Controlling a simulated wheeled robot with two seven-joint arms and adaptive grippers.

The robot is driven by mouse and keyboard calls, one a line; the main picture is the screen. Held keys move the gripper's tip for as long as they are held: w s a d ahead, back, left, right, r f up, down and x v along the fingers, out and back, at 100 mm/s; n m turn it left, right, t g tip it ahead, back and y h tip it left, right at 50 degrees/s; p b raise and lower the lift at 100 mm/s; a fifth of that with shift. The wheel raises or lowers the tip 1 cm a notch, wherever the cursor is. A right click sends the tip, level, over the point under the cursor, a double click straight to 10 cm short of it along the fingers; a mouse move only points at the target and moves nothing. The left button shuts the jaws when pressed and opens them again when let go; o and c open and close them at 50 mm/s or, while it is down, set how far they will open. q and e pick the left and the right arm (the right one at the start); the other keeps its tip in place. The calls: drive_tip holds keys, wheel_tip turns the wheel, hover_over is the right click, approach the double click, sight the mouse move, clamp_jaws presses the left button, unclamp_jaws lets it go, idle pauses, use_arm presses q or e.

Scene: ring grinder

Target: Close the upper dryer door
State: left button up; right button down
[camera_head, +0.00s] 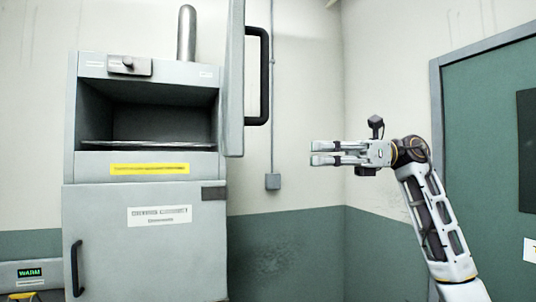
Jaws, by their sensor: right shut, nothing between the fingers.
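The upper dryer door (235,85) is a light grey panel standing wide open on the right side of the upper chamber, seen nearly edge-on. Its black handle (265,78) is on the door's right face, and the door's top runs out of view. The open upper chamber (150,118) is dark, with a tray or shelf (147,143) inside. My right gripper (313,153) is shut and empty, pointing left, to the right of and a little below the handle, apart from the door. My left gripper is not in view.
The lower dryer door (147,245) is closed, with a black handle on its left. A wall conduit ends in a grey box (273,181) behind. A green door (485,140) is at the right. A unit with a green display (30,272) sits at lower left.

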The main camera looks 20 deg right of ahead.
drive_tip(key=shift+a, duration=0.1)
drive_tip(key=w+a+p, duration=0.1)
drive_tip(key=a+p, duration=0.2)
drive_tip(key=a, duration=1)
drive_tip(key=shift+a, duration=0.4)
drive_tip(key=shift+w, duration=0.1)
drive_tip(key=shift+a, duration=0.1)
